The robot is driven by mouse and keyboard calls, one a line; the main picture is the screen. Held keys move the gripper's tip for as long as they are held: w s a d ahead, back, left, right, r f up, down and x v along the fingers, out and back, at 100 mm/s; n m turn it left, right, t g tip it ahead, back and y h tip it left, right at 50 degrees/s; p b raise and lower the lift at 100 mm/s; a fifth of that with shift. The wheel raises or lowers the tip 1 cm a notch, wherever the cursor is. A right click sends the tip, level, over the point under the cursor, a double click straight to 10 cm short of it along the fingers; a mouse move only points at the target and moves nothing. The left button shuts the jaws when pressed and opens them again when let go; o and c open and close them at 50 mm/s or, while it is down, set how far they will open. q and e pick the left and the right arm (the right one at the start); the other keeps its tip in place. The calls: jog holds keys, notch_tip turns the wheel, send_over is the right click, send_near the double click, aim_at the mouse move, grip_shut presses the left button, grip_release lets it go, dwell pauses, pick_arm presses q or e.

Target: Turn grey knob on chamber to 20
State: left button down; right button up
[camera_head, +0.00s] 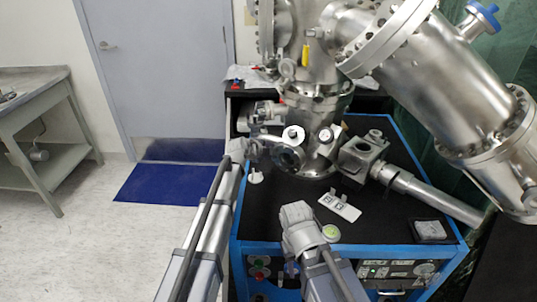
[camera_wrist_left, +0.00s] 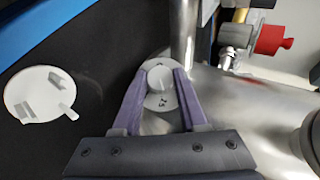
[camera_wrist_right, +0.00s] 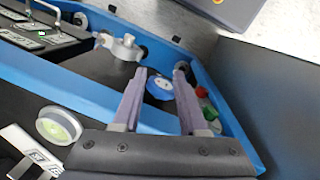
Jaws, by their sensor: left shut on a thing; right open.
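In the left wrist view, a pale grey knob (camera_wrist_left: 159,79) sits on a small round dial plate on the shiny metal chamber (camera_wrist_left: 240,110). My left gripper (camera_wrist_left: 164,74) is shut on this knob, with one purple finger on each side.
The black cabinet top (camera_head: 290,205) holds a white disc (camera_head: 256,177), a white labelled plate (camera_head: 340,206), a round tape-like item (camera_head: 331,233) and a dark flat block (camera_head: 430,230). A metal side tube (camera_head: 435,198) crosses the right. Panel buttons (camera_wrist_right: 203,105) are near my right fingers.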

dwell(0.3)
pick_arm(q)
jog(key=shift+c, duration=2.2)
grip_release()
jog(key=shift+s, duration=0.1)
jog(key=p+v, duration=0.4)
jog(key=v, duration=0.3)
jog(key=shift+s+a, duration=0.2)
jog(key=shift+s, duration=0.1)
